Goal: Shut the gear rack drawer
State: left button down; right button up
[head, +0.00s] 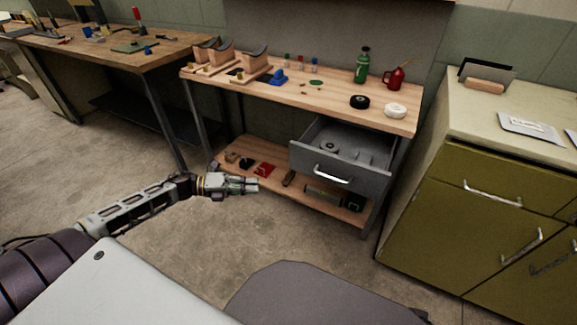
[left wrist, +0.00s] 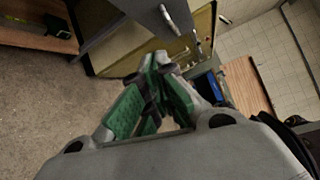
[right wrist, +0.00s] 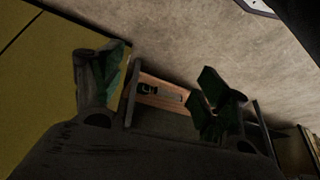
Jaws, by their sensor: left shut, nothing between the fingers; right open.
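The gear rack drawer (head: 340,170) is a grey metal drawer under the right end of the wooden workbench. It is pulled out, with its inside and a round grey part (head: 329,147) showing. Its bright bar handle (head: 333,175) is on the front face. The handle also shows at the top of the left wrist view (left wrist: 170,18). My left gripper (head: 256,185) is shut and empty, to the left of the drawer front and apart from it. My right gripper (right wrist: 160,90) is open and empty in the right wrist view; the head view does not show it.
The workbench top (head: 300,92) carries a green bottle (head: 362,66), a red can (head: 396,77) and two rolls. A lower shelf (head: 275,160) holds small parts. An olive cabinet (head: 450,190) stands close on the right. The floor in front is clear.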

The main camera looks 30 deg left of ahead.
pick_arm(q)
jog(key=w+n+t, duration=0.1)
jog(key=w+a+r+n+t, duration=0.1)
jog(key=n, duration=0.1)
jog(key=w+a+r+n+t+y, duration=0.1)
jog(key=n, duration=0.1)
jog(key=shift+r, duration=0.1)
pick_arm(e)
jog(key=s, duration=0.1)
jog(key=s+g, duration=0.1)
jog(key=s+d, duration=0.1)
jog(key=shift+s+r, duration=0.3)
jog(key=shift+r, duration=0.05)
pick_arm(q)
jog(key=shift+d, duration=0.1)
